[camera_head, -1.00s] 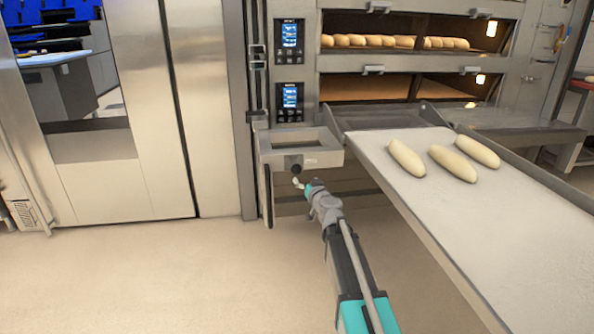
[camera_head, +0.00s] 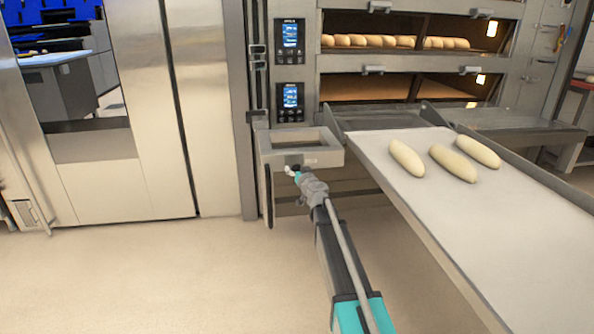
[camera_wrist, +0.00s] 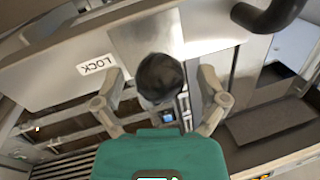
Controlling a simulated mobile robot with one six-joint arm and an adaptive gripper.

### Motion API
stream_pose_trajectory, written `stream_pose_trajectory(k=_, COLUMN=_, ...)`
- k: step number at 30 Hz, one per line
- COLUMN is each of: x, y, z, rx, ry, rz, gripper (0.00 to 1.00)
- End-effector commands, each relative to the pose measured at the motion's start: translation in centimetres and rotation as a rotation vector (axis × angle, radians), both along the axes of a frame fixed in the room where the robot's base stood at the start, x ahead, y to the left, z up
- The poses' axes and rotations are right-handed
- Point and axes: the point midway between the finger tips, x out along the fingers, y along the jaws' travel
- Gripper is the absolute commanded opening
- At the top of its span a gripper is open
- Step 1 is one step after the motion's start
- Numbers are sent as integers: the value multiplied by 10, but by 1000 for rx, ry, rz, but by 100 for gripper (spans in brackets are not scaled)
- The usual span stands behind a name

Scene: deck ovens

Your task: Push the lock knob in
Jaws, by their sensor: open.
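The lock knob (camera_wrist: 160,77) is a round black knob on a steel front panel. My gripper is open.
To the right, a loading board (camera_head: 450,215) carries 3 pale dough loaves (camera_head: 453,163). A black curved handle (camera_wrist: 270,14) shows at the top right of the wrist view. The floor (camera_head: 150,280) at the left is clear.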

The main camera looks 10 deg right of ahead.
Motion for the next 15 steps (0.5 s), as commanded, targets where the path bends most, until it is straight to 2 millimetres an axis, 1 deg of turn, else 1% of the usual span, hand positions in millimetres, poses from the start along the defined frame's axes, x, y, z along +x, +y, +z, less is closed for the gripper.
stream_pose_trajectory(k=2, x=0, y=0, z=0, rx=0, ry=0, rz=0, gripper=92)
stream_pose_trajectory(k=3, x=0, y=0, z=0, rx=0, ry=0, rz=0, gripper=90)
stream_pose_trajectory(k=8, x=0, y=0, z=0, rx=0, ry=0, rz=0, gripper=60)
stream_pose_trajectory(k=9, x=0, y=0, z=0, rx=0, ry=0, rz=0, gripper=53)
stream_pose_trajectory(k=14, x=0, y=0, z=0, rx=0, ry=0, rz=0, gripper=23)
stream_pose_trajectory(k=15, x=0, y=-1, z=0, rx=0, ry=0, rz=0, gripper=16)
